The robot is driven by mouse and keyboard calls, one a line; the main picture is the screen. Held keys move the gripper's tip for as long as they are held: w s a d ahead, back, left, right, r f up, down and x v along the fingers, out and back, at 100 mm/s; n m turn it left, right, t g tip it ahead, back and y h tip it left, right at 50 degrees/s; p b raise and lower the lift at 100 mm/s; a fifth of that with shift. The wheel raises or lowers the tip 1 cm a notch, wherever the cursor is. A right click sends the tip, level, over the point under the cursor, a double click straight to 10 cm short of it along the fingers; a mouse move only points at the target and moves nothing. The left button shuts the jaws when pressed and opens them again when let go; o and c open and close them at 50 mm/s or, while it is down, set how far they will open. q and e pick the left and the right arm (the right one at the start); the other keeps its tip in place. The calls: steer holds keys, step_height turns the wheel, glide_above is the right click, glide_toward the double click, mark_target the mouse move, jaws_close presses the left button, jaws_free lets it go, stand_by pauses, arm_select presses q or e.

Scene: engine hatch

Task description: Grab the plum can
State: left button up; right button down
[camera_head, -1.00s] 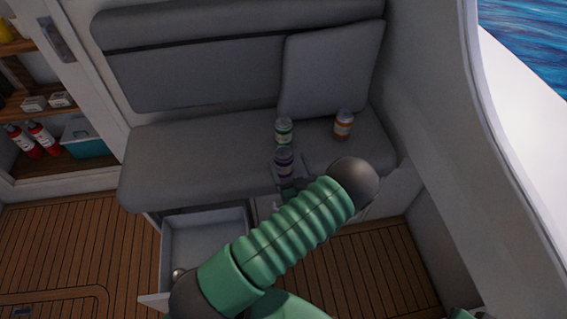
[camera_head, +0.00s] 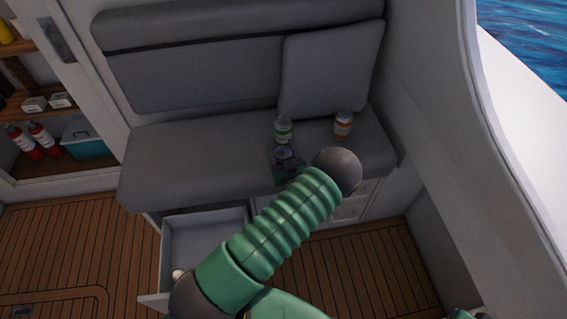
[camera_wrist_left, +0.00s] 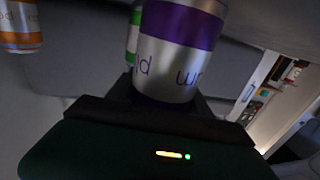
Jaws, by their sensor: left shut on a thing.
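The plum can (camera_wrist_left: 178,48) has a silver body with purple bands and fills the upper middle of the left wrist view. In the head view its top (camera_head: 284,152) shows above my left gripper (camera_head: 286,164), at the front part of the grey seat. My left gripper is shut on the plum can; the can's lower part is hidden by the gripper. I cannot tell whether the can still touches the seat. My right gripper is not in view.
A green-labelled can (camera_head: 283,129) stands just behind the plum can. An orange-labelled can (camera_head: 343,124) stands to the right, near the loose cushion (camera_head: 332,70). An open drawer (camera_head: 205,245) juts out below the seat (camera_head: 165,160). The seat's left part is clear.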

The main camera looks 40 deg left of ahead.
arm_select(q)
jaws_close()
